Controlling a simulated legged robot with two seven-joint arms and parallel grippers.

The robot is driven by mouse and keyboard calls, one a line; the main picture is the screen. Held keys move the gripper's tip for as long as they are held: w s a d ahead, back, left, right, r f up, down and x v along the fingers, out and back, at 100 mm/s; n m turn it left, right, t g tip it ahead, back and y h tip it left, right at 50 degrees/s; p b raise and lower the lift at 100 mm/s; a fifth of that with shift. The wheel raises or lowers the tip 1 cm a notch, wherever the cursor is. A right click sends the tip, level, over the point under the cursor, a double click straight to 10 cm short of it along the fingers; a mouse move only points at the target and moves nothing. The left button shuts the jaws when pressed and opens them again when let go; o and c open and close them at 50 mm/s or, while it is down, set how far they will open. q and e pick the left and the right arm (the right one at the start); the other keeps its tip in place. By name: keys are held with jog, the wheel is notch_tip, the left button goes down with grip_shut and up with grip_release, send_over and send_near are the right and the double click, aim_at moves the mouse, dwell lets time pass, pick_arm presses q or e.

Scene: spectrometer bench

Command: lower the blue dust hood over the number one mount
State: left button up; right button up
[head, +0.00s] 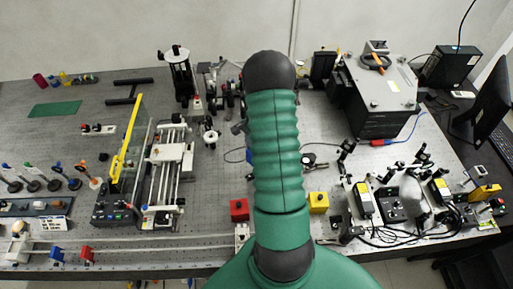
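I cannot make out a blue dust hood for certain. A small blue block (57,254) stands by the rail at the front left. A row of small post mounts (53,184) with coloured tops stands at the left of the bench. Any number on them is too small to read, so I cannot tell which is number one. Neither of my grippers shows in the head view. A green ribbed body with dark ends, which seems to be mine, rises through the middle and hides part of the bench.
A red block (239,210) and a yellow block (318,203) stand near the front middle of the bench. A rail stage (170,170) stands left of centre. A large grey instrument (382,95) is at the back right. Cables and optics (400,205) crowd the front right.

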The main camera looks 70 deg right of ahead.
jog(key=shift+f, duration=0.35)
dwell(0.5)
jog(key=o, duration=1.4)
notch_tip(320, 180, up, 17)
jog(key=b, duration=0.4)
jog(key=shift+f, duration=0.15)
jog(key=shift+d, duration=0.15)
